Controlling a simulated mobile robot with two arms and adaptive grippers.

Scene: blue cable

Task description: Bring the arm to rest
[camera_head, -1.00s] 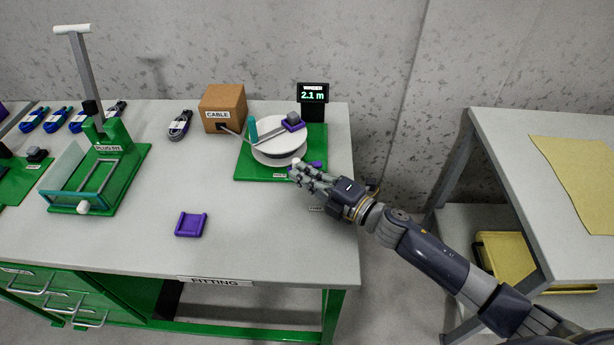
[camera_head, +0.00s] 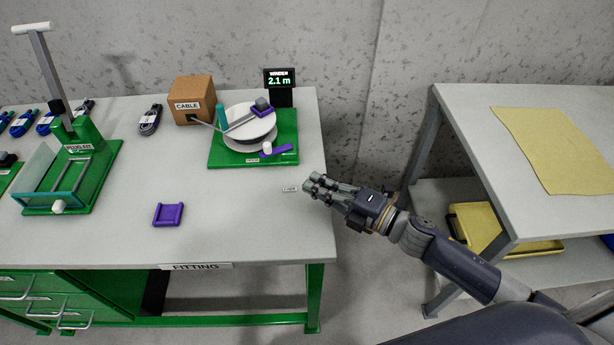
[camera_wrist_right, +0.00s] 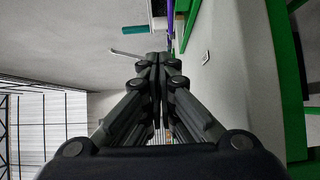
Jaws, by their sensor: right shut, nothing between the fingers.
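My right gripper (camera_head: 314,186) is at the right edge of the fitting bench (camera_head: 240,220), to the right of and in front of the winder. In the right wrist view its fingers (camera_wrist_right: 158,62) are together with nothing between them. My left gripper is in neither view. The winder has a white drum (camera_head: 250,124) on a green base (camera_head: 288,150), with a purple lever (camera_head: 276,151) at its front. Its display (camera_head: 280,79) reads 2.1 m.
A purple cradle (camera_head: 168,214) lies on clear bench top. A green fixture (camera_head: 100,165) stands at left. A second table (camera_head: 465,130) stands right, beyond a gap, with a yellow tray (camera_head: 460,222) below.

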